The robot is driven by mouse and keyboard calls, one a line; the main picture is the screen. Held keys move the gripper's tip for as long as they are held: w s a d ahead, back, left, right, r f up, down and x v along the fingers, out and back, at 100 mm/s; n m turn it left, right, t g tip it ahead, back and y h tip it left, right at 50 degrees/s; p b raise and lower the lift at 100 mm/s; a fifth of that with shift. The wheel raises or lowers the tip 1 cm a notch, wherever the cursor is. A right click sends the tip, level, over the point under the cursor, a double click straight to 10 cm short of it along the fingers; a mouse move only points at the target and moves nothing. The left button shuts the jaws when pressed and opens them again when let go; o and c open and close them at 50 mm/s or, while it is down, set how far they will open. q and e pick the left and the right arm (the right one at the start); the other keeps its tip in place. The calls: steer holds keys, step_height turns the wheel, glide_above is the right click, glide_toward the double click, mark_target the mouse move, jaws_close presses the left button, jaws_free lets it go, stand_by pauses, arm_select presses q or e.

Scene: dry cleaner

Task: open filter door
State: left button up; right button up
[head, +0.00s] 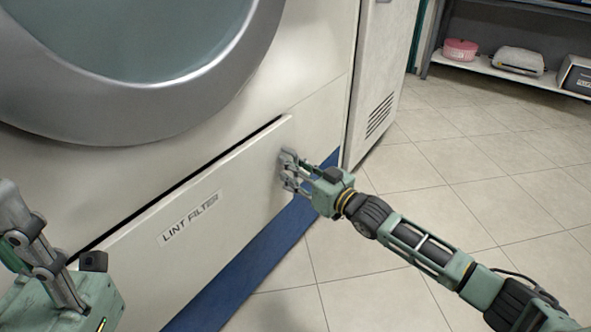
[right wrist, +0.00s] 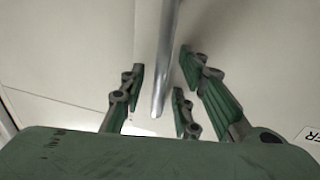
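The filter door (head: 235,205) is a long cream panel labelled "LINT FILTER", low on the front of a big machine. A dark gap runs along its top edge. My right gripper (head: 287,170) is at the door's right end. In the right wrist view its green-padded fingers (right wrist: 165,88) are spread apart. A slim silver bar (right wrist: 163,70), which looks like a handle, lies between them with space on both sides. The gripper hides this bar in the head view. My left gripper (head: 35,235) is at the lower left, in front of the door's left part; its fingertips are partly cut off.
The machine's round grey door ring (head: 225,105) is above the filter door, and a blue base strip (head: 250,265) runs below. A vented cabinet (head: 380,85) stands to the right. Tiled floor (head: 470,160) is open on the right, with a shelf (head: 480,68) at the back.

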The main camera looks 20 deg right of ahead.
jaws_close()
steer(key=shift+s, duration=0.1)
stand_by(0.6)
